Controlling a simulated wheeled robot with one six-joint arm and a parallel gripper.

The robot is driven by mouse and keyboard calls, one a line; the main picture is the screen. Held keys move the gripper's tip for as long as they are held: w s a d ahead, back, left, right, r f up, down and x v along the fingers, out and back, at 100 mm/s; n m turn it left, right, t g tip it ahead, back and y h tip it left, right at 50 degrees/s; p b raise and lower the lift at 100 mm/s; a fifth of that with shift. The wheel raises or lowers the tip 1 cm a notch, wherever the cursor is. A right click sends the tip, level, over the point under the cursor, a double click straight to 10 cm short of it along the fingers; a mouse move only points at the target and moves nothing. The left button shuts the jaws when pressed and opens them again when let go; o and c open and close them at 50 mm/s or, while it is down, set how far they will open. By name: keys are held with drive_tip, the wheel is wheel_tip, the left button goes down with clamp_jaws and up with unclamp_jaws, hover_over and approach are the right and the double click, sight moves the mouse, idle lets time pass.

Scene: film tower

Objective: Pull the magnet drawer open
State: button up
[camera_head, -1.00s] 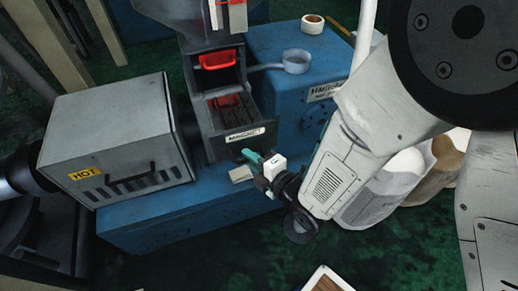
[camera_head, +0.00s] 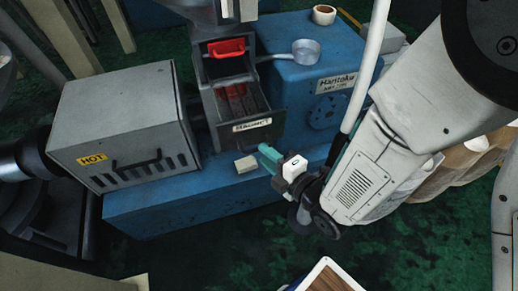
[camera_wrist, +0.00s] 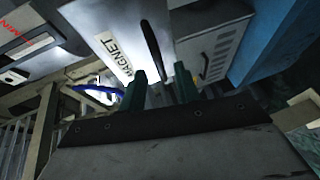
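The magnet drawer (camera_head: 278,128) is the grey drawer with the white MAGNET label in the grey tower. It stands pulled out, its inside showing from above. In the wrist view its label (camera_wrist: 114,52) and dark bar handle (camera_wrist: 152,45) are close ahead. My gripper (camera_head: 265,155) is just in front of and below the drawer front in the head view. In the wrist view its two green fingers (camera_wrist: 161,82) are apart, with the handle's near end between or just beyond them. I cannot tell if they touch it.
A grey box (camera_head: 120,110) marked HOT with a black handle stands left of the tower. A red-handled part (camera_head: 226,47) sits above the drawer. A blue machine (camera_head: 320,80) with a small metal cup (camera_head: 305,52) is at right. A small pale block (camera_head: 246,164) lies near my gripper.

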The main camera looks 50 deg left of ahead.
drive_tip(key=d, duration=0.3)
drive_tip(key=shift+s+d+r, duration=0.15)
drive_tip(key=shift+d+r, duration=0.05)
drive_tip(key=shift+r, duration=0.15)
drive_tip(key=shift+f, duration=0.1)
